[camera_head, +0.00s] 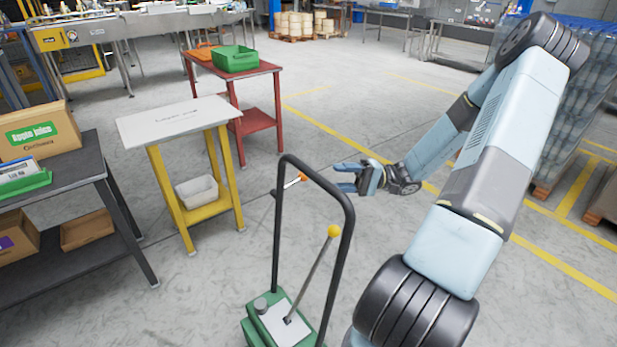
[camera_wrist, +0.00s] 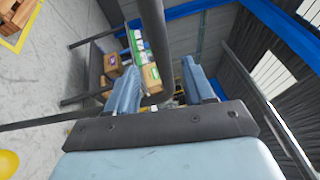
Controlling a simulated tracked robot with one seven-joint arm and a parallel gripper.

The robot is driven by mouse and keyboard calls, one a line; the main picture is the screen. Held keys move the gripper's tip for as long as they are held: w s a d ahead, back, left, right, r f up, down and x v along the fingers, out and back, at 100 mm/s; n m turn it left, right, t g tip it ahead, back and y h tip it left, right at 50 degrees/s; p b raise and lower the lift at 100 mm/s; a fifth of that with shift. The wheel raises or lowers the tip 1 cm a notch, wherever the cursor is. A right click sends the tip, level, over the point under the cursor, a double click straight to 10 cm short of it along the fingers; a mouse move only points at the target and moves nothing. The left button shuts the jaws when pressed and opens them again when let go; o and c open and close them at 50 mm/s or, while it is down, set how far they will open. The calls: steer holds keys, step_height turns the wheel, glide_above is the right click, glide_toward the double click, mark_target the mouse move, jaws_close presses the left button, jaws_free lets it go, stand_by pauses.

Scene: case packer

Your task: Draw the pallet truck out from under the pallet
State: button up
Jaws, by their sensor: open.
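The pallet truck shows at the bottom centre of the head view as a green body (camera_head: 262,325) with a tall black loop handle (camera_head: 279,220). A lever with a yellow knob (camera_head: 333,231) rises inside the loop. A small orange-tipped lever (camera_head: 302,176) shows at the handle. My gripper (camera_head: 338,178) is open and empty, its fingers pointing left just right of the handle's upper part. In the wrist view, a dark bar (camera_wrist: 152,40) runs into the gap between my open fingers (camera_wrist: 160,92); contact cannot be told. The truck's forks and any pallet over them are out of view.
A yellow-legged table (camera_head: 180,118) and a dark shelf table (camera_head: 75,165) with boxes stand left. A red table (camera_head: 262,72) with a green bin (camera_head: 235,58) stands behind. Wrapped stacks (camera_head: 580,100) stand far right. The floor behind the handle is clear.

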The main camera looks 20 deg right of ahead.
mark_target(311, 178)
steer(key=x, duration=0.9)
steer(key=shift+a, duration=0.1)
steer(key=shift+s, duration=0.1)
jaws_close()
stand_by(0.3)
